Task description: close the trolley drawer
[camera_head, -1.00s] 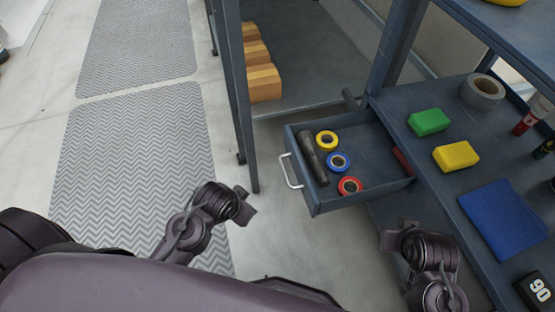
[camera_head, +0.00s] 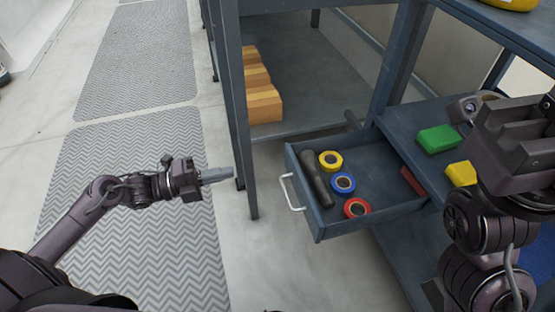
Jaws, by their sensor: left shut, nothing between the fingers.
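The trolley drawer (camera_head: 375,217) stands pulled out from the blue-grey trolley (camera_head: 405,118), toward the left. Its pale bar handle (camera_head: 290,192) is on its left front face. In the drawer lie a dark flashlight (camera_head: 316,180), a yellow tape roll (camera_head: 330,160), a blue one (camera_head: 343,183), a red one (camera_head: 356,207) and a red item (camera_head: 412,181) by the inner end. My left gripper (camera_head: 231,174) is shut and empty, left of the handle and apart from it. My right gripper (camera_head: 520,140) is over the trolley top at the right; its fingers cannot be made out.
A green block (camera_head: 437,138) and a yellow block (camera_head: 460,174) lie on the trolley shelf near my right arm. A blue-grey rack post (camera_head: 240,130) stands behind my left gripper. Cardboard-coloured boxes (camera_head: 262,104) sit behind it. Open floor lies left of the drawer.

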